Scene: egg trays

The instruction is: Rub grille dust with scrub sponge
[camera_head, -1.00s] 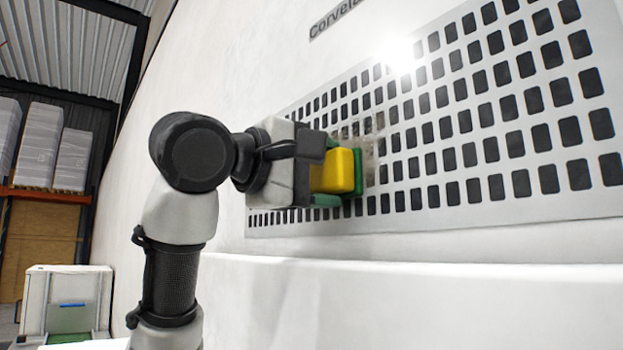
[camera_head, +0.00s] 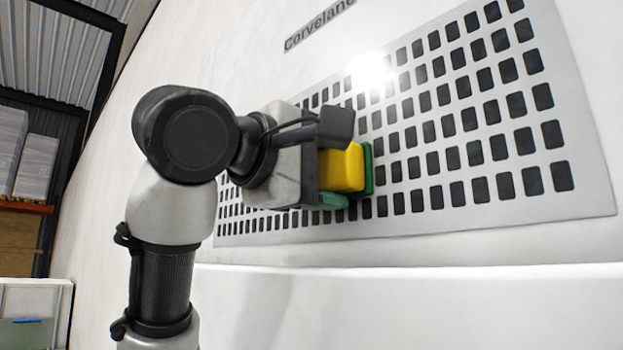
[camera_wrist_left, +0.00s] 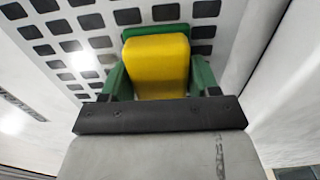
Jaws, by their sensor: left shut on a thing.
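The scrub sponge (camera_head: 342,169) is a yellow block with a green scrub pad on its far face. My left gripper (camera_head: 334,178) is shut on it, and the pad is at the grille, apparently against it. In the left wrist view the sponge (camera_wrist_left: 158,65) sits between the two green fingers (camera_wrist_left: 160,80), pad toward the grille. The grille (camera_head: 480,212) is a light grey panel with rows of dark rectangular holes on a white wall. No brownish dust shows on the visible part of it; the area behind the sponge and gripper is hidden. My right gripper is not in view.
A white ledge (camera_head: 430,275) runs along the wall below the grille. Lettering (camera_head: 318,25) is above the grille. Shelving with wrapped stacks (camera_head: 36,165) and a white box-like unit (camera_head: 36,300) stand at the far left. The grille right of the sponge is unobstructed.

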